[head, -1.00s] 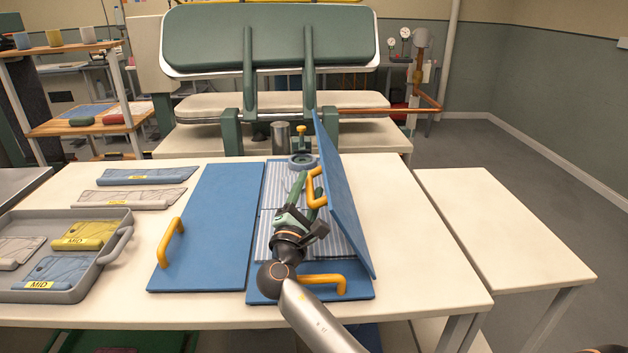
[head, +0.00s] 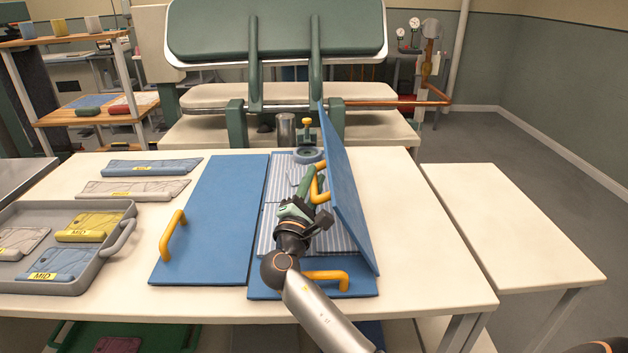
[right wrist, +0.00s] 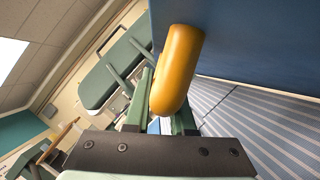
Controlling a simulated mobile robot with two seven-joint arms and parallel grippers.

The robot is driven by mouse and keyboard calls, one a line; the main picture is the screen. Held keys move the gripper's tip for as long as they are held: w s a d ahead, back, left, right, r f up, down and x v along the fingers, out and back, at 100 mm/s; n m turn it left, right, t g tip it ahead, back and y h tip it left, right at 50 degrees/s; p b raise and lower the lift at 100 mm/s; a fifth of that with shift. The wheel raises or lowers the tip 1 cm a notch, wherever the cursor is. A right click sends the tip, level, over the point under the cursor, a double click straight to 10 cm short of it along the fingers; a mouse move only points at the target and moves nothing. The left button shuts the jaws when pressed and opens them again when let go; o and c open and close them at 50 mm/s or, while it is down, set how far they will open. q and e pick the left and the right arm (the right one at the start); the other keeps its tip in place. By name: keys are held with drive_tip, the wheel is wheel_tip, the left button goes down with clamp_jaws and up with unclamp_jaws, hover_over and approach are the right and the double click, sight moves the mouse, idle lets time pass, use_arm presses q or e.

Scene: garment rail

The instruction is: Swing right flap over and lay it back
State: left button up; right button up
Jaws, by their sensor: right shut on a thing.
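The blue right flap (head: 350,205) stands raised and tilted at the right side of the folding board, with striped fabric (head: 275,225) lying flat to its left. My right gripper (head: 313,185) is shut on the flap's yellow handle (head: 322,193). In the right wrist view the handle (right wrist: 178,68) fills the space before the fingers, with the flap (right wrist: 260,45) behind it. The fingers partly hide the grip. The blue left flap (head: 215,215) lies flat, its own yellow handle (head: 172,235) up.
A blue front flap with a yellow handle (head: 327,276) lies flat near my right forearm. A grey tray (head: 108,262) of folded garments stands at the left. The table right of the board (head: 420,240) is bare. A green press (head: 280,30) stands behind.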

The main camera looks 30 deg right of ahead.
clamp_jaws()
idle(0.9)
